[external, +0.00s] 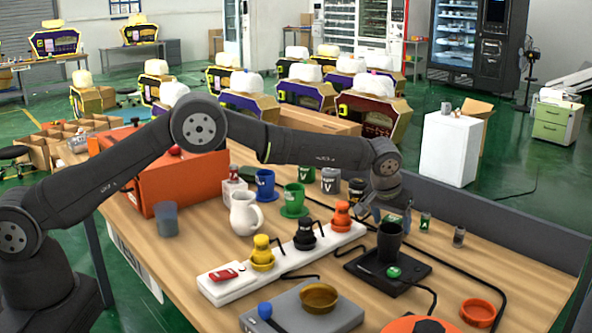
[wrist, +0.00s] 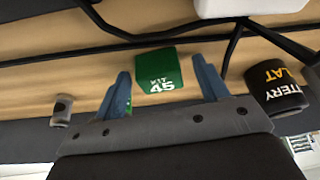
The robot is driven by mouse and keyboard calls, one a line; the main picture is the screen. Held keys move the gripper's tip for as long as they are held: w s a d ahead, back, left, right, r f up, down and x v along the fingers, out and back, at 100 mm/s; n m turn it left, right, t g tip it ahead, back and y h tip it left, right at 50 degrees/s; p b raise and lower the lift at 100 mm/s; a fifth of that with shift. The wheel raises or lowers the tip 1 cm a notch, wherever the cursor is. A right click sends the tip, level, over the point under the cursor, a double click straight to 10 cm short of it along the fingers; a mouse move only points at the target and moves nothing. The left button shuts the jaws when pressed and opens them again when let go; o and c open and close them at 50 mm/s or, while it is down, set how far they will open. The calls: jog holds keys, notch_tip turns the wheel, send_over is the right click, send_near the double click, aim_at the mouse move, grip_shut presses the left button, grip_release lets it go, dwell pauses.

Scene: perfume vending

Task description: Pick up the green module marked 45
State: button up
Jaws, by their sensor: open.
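The green module (wrist: 158,70) marked 45 in white lies on the wooden table in the wrist view. My gripper (wrist: 161,66) is open, with one blue-grey finger on each side of the module and clear gaps between. The gripper holds nothing. In the external view my gripper (external: 388,208) is low over the right part of the table, behind the dark cup. Some green shows by the fingers there, but I cannot tell which piece is the module.
A black "battery flat" cylinder (wrist: 277,88) is right of the fingers, and a small grey cylinder (wrist: 62,108) is left. Black cables cross the table. The dark cup (external: 390,242) stands on a black pad (external: 364,264). A white power strip (external: 222,290) lies left.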

jog(key=c, duration=1.1)
jog(key=shift+o, duration=0.2)
